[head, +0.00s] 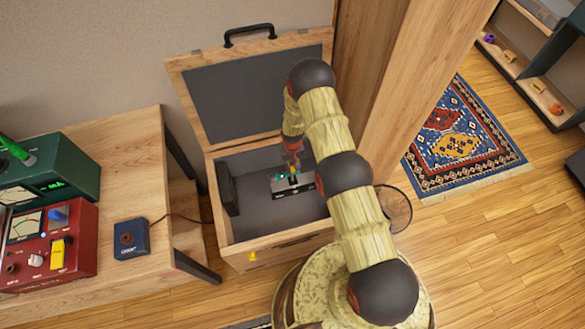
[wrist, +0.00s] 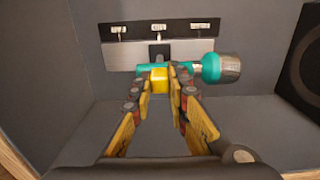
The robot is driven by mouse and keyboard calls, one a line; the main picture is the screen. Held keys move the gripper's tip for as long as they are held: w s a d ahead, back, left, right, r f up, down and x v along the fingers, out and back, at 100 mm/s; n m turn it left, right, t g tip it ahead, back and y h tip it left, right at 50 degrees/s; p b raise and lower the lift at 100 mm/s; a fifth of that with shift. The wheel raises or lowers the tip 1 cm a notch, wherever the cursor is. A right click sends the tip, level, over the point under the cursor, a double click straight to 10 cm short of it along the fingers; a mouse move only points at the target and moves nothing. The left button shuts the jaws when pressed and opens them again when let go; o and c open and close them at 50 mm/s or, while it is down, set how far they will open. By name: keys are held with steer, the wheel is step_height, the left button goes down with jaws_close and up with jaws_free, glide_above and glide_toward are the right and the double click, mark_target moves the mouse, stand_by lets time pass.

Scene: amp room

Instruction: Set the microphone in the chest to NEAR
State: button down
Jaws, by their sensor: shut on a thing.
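The open wooden chest (head: 265,245) stands in the middle of the head view, its dark-lined lid raised at the back. Inside it, the teal microphone (wrist: 208,68) with a silver head lies sideways in front of a grey and black panel (wrist: 122,56). The panel carries three small white labels in a row, too small to read. A dark post or slot shows behind the microphone, near the middle label. My gripper (wrist: 160,78) reaches down into the chest, its fingers closed on the microphone's yellow band (wrist: 159,84). The fingers hide part of the microphone's body.
A dark speaker (head: 227,189) stands against the chest's left wall, on the right in the wrist view. A wooden table (head: 130,180) at left holds red and green meter boxes and a blue box (head: 131,239). A wooden post (head: 420,80) rises close to the chest's right.

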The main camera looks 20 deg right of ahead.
mark_target(275, 175)
stand_by(0.5)
steer(key=a, duration=0.8)
steer(key=shift+a, duration=0.15)
steer(key=c, duration=1.7)
jaws_free()
steer(key=shift+a, duration=0.2)
steer(key=shift+d+r, duration=0.1)
step_height(275, 175, up, 12)
steer(key=shift+f, duration=0.15)
